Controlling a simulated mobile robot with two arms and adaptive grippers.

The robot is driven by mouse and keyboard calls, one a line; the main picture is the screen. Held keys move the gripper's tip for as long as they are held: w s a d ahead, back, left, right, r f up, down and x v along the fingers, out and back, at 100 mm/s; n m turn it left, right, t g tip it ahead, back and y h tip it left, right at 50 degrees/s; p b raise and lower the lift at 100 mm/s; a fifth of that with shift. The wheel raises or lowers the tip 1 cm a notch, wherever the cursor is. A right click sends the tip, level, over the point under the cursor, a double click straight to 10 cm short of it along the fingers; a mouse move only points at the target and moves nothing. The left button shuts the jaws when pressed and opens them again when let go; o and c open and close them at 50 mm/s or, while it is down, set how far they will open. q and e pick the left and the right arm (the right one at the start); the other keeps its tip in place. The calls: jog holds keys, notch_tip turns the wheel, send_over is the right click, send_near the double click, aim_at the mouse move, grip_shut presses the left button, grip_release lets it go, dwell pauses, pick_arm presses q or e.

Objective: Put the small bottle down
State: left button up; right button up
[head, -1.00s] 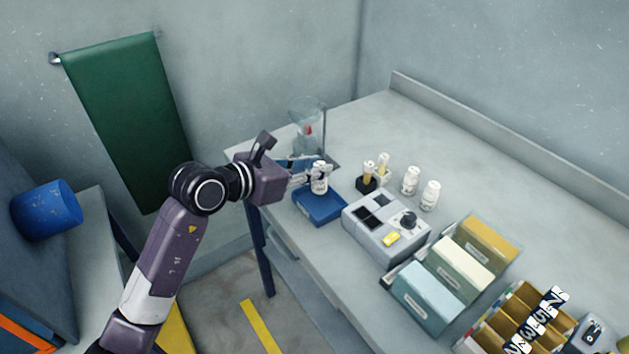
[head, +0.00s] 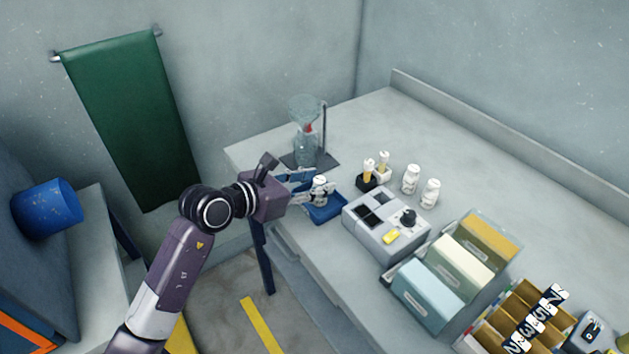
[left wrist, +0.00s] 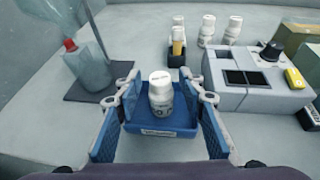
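The small bottle (head: 320,185) is white with a white cap. It stands upright in the blue tray (head: 328,216) on the bench. In the left wrist view the bottle (left wrist: 161,97) is between the fingers of my left gripper (left wrist: 160,90), with a gap on each side, in front of the back wall of the tray (left wrist: 140,128). My left gripper (head: 316,189) is open around the bottle, low at the tray. My right gripper is not in view.
A grey device (head: 385,226) with a dial stands right of the tray. A glass funnel stand (head: 305,145) is behind it. File boxes (head: 428,290) lie to the right.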

pick_arm(q)
jog(key=shift+r, duration=0.15)
jog(key=b+v, duration=0.1)
jog(key=v, duration=1.1)
jog(key=shift+b, duration=0.35)
